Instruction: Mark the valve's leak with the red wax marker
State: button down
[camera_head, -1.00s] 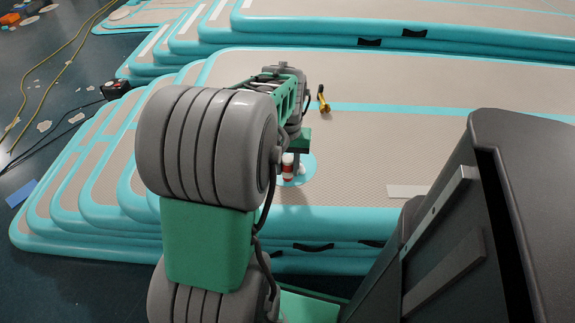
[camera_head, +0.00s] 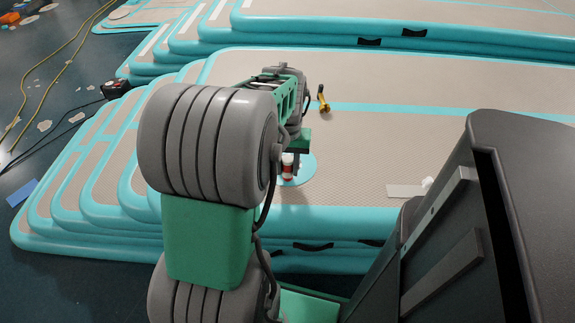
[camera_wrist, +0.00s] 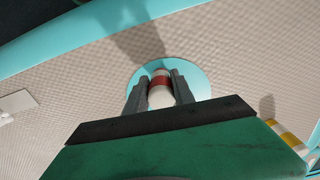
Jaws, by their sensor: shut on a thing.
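My gripper (camera_wrist: 160,80) is shut on a short white cylinder with a red band, which looks like the red wax marker (camera_wrist: 160,92). It also shows in the head view (camera_head: 288,168), below the end of my arm. A round teal patch (camera_wrist: 194,76) lies behind the marker in the wrist view. I cannot tell whether the marker touches it. The patch also shows in the head view (camera_head: 305,167) on the beige track. I cannot make out the valve or its leak. My arm hides part of the patch in the head view.
A pale rectangular strip (camera_head: 402,191) lies on the track (camera_head: 430,140) at right, with a small white thing (camera_head: 428,183) at its end. A yellow-and-black tool (camera_head: 322,98) stands farther back. A yellow-and-white striped thing (camera_wrist: 288,140) is at lower right in the wrist view. Much of the track is clear.

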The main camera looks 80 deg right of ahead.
jog(key=shift+f, duration=0.15)
notch_tip(320, 180, up, 7)
jog(key=p, duration=0.6)
dwell(0.3)
